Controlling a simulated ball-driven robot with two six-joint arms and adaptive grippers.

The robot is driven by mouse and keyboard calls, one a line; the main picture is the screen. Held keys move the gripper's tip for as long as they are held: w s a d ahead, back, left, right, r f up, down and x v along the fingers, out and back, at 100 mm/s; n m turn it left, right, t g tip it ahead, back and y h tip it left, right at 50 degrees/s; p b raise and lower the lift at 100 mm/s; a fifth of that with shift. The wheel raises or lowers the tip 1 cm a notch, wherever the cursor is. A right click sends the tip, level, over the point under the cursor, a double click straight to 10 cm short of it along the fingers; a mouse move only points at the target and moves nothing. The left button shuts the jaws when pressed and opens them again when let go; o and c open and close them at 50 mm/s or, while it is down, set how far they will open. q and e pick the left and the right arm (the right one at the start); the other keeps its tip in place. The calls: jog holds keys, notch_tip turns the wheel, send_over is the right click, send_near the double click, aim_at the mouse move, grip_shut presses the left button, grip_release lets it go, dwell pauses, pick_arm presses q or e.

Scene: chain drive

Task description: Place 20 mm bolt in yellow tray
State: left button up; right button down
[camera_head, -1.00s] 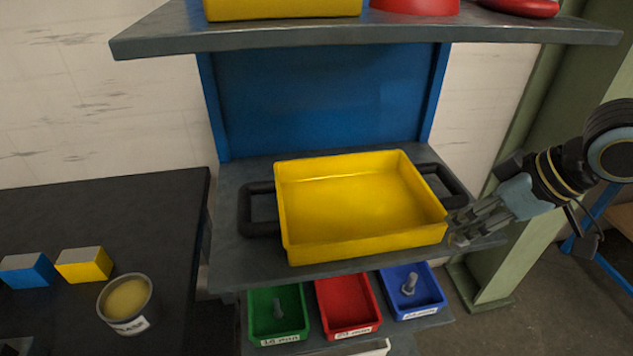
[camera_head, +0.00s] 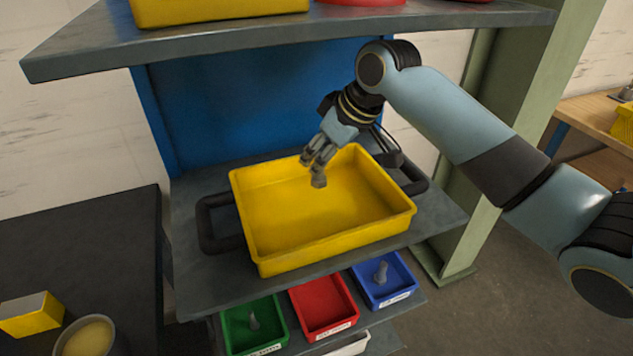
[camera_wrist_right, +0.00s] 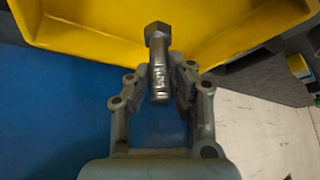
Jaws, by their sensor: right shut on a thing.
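The yellow tray (camera_head: 268,218) with black side handles sits on the grey shelf of the rack, and no bolt lies in the part of it that I see. My right gripper (camera_head: 315,166) is over the tray, towards its back. It is shut on a grey metal bolt (camera_head: 319,182), whose hex head hangs out beyond the fingertips. In the right wrist view the bolt (camera_wrist_right: 157,50) is held by its shank, head over the yellow tray (camera_wrist_right: 90,30). The bolt seems just above the tray floor. My left gripper is out of view.
Below the shelf, a green bin (camera_head: 275,334) and a blue bin (camera_head: 399,291) each hold a bolt; a red bin (camera_head: 323,304) between them looks empty. An upper shelf (camera_head: 90,55) overhangs the back. A dark table (camera_head: 90,240) stands left.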

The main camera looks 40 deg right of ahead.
aim_at(322, 179)
jog(key=f, duration=0.3)
jog(key=shift+w+a, duration=0.1)
jog(key=shift+w, duration=0.2)
jog(key=shift+s+f, duration=0.1)
jog(key=shift+f, duration=0.2)
notch_tip(322, 179, down, 3)
jog(key=shift+f+p, duration=0.1)
jog(key=shift+p, duration=0.2)
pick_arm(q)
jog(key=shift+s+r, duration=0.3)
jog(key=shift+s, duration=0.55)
pick_arm(e)
jog(key=shift+f, duration=0.1)
jog(key=c, duration=1.2)
grip_release()
jog(key=shift+f, duration=0.1)
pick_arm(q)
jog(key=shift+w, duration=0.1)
